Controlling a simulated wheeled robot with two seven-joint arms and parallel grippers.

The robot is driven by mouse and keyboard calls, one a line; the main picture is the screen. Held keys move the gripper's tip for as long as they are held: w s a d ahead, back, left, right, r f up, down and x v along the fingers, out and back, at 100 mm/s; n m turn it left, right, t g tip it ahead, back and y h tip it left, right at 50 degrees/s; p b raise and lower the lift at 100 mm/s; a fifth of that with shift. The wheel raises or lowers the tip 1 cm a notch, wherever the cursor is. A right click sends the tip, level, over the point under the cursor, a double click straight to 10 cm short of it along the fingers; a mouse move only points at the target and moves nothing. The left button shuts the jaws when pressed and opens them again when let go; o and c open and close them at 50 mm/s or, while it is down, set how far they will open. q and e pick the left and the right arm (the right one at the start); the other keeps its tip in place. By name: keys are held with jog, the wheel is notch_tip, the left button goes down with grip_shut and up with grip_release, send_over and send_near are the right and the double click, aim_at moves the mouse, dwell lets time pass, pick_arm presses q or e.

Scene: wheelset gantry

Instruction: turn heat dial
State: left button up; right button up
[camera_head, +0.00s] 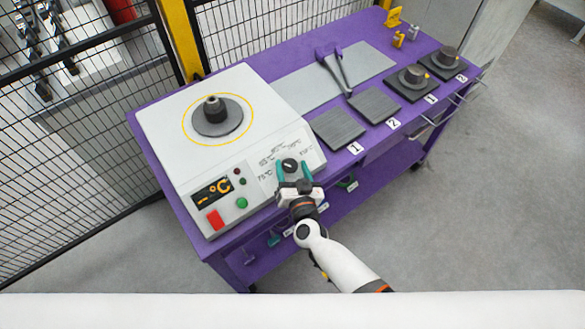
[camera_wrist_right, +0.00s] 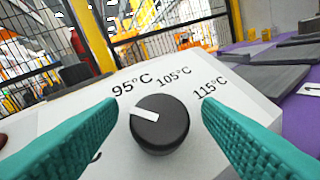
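The heat dial (camera_head: 290,165) is a round black knob on the sloped front panel of the white heater (camera_head: 160,125). In the right wrist view the dial (camera_wrist_right: 159,124) has a white pointer mark aimed to the upper left, toward the 95°C label. Labels 105°C and 115°C follow to its right. My right gripper (camera_head: 294,174) is open, with one teal finger on each side of the dial. In the right wrist view the gripper (camera_wrist_right: 160,125) shows a gap between each finger and the dial. My left gripper is not in view.
The heater's display (camera_head: 213,191) shows dashes and °C, above a red button (camera_head: 215,219) and near a green button (camera_head: 241,202). A dark ring part (camera_head: 218,117) sits on the heater top.

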jog(key=b+v, duration=0.1)
jog(key=v, duration=1.1)
dwell(0.4)
jog(key=s+d+f+n+g+b, duration=0.1)
jog(key=s+d+f+g, duration=0.25)
jog(key=f, duration=0.55)
jog(key=s+d+f+n+g, duration=0.2)
jog(key=s+f, duration=0.2)
jog(key=f, duration=0.5)
jog(key=s+d+f+n+g+b, duration=0.1)
jog(key=s+d+f+g, duration=0.15)
jog(key=f, duration=0.65)
jog(key=s+d+f+g+h, duration=0.1)
jog(key=s+d+f+g, duration=0.1)
jog(key=s+d+f, duration=0.2)
jog(key=s+d+f+g+h, duration=0.1)
jog(key=s+d+f+g, duration=0.2)
jog(key=s, duration=0.8)
jog(key=s+d+f+g+h+b, duration=0.1)
jog(key=s+d+f+g, duration=0.1)
jog(key=s+d+f, duration=0.3)
jog(key=s+f, duration=0.1)
jog(key=s, duration=0.1)
jog(key=shift+s+d+f+g+h, duration=0.3)
jog(key=shift+g+h, duration=0.1)
